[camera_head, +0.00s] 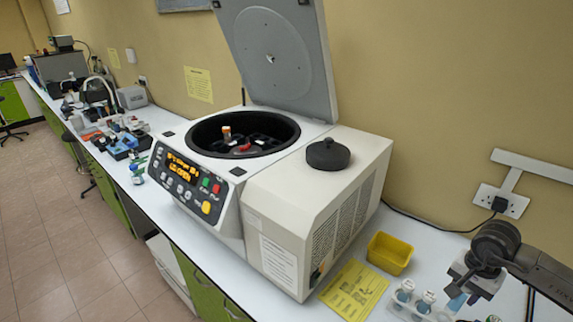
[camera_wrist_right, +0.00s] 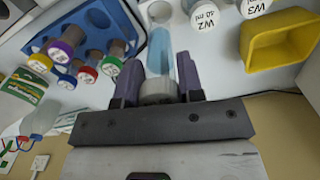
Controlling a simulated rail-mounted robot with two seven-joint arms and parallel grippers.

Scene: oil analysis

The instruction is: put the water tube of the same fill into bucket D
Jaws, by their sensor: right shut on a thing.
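My right gripper (camera_head: 464,284) is over the right end of the bench, and its fingers (camera_wrist_right: 160,74) are shut on a clear tube of light blue water (camera_wrist_right: 161,50), grey cap towards the palm. Whether the tube is fully clear of the rack is hard to tell. Two capped water tubes, W2 (camera_wrist_right: 204,14) and W3 (camera_wrist_right: 255,8), stand beside it, both marked 10 ml. The held tube's label is hidden. The centrifuge (camera_head: 215,215) has its lid (camera_head: 275,55) up. In its bowl sits an orange-capped tube (camera_head: 226,131); the bucket letters, including D, are unreadable. My left gripper is out of view.
A yellow bin (camera_head: 390,253) stands behind the water tubes, and a yellow sheet (camera_head: 353,289) lies beside the centrifuge. A blue rack (camera_wrist_right: 88,22) holds several tubes with coloured caps. The centrifuge's tall body and a black round lid (camera_head: 328,154) stand between gripper and bowl.

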